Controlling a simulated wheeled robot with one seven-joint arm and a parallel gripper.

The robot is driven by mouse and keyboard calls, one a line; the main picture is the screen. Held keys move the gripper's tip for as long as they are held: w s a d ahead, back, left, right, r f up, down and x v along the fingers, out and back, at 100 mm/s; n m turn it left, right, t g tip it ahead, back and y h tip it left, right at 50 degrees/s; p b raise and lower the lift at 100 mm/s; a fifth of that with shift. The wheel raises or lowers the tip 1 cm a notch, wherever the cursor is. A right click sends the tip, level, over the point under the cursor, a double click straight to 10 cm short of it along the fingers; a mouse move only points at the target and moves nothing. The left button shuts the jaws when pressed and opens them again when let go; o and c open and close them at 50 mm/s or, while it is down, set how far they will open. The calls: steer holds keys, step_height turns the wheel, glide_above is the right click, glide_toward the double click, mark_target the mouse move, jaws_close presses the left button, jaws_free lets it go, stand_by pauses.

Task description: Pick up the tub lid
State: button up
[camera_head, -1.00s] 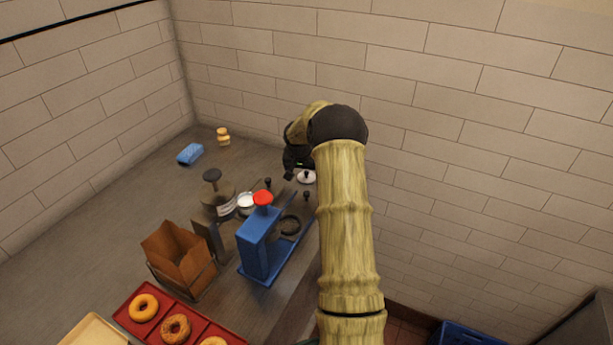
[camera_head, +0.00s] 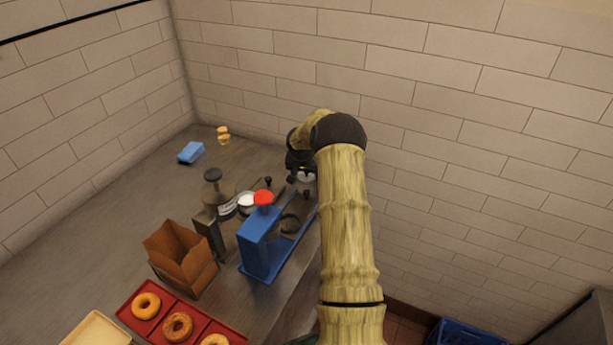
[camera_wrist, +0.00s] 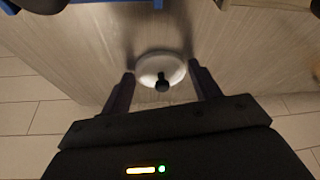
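The tub lid is a round white disc with a black knob; in the wrist view the tub lid (camera_wrist: 150,68) lies on the counter near its edge. My gripper (camera_wrist: 160,82) is open, with one dark finger on each side of the lid and the knob between them. I cannot tell whether the fingers touch the lid. In the head view my gripper (camera_head: 300,178) is at the counter's far right end, and the lid (camera_head: 307,178) is partly hidden under it.
A blue press with a red knob (camera_head: 263,197) stands just in front of my gripper. A blue sponge (camera_head: 190,152) lies further back. The counter's left side is clear.

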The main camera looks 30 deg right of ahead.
mark_target(306, 178)
steer(key=c, duration=0.4)
step_height(306, 178, up, 10)
steer(key=b, duration=0.2)
stand_by(0.9)
